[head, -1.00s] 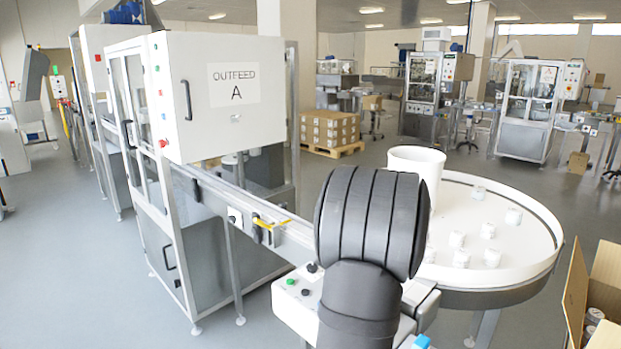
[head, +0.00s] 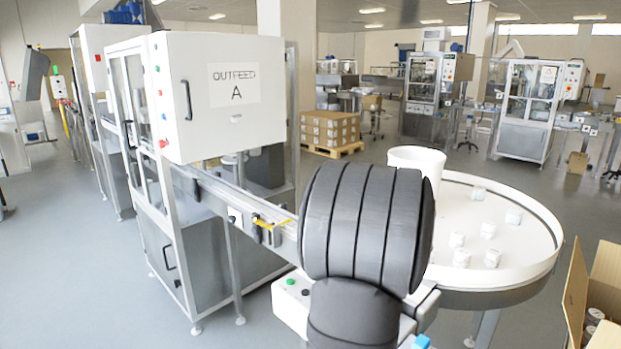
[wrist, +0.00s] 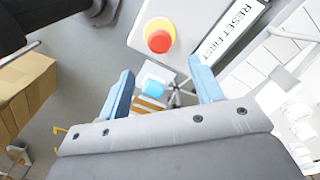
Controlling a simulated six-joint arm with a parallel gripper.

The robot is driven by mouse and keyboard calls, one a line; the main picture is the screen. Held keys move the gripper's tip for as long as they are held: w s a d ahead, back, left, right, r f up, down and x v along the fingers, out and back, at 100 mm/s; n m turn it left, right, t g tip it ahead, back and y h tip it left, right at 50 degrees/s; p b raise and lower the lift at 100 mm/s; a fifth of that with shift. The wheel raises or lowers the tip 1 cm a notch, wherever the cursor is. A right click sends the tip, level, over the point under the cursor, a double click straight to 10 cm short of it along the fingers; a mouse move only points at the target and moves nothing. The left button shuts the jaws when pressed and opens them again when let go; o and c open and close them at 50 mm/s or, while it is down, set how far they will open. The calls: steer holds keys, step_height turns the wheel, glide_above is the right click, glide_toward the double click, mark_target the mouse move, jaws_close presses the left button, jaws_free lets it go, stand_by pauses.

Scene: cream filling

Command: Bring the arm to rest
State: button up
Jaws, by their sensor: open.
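My gripper (wrist: 158,88) shows in the wrist view with its two blue fingers apart. A small white thing with a light blue top (wrist: 153,85) appears in the gap between them. It looks to be beyond the fingers, and I cannot tell whether anything touches it.
A red button on a yellow base (wrist: 159,38) and a "RESET FIRST" label (wrist: 232,32) are just beyond the fingers. The round white table (head: 525,225) holds several small jars and a white tub (head: 418,160). An open cardboard box (head: 577,290) stands at right.

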step_height(320, 180, up, 9)
step_height(320, 180, down, 20)
steer(key=shift+r, duration=0.2)
step_height(320, 180, up, 16)
steer(key=d+m+y, duration=0.1)
steer(key=m, duration=0.8)
steer(key=shift+s+d, duration=0.25)
steer(key=shift+d, duration=0.05)
steer(key=shift+o, duration=0.4)
steer(key=shift+r, duration=0.15)
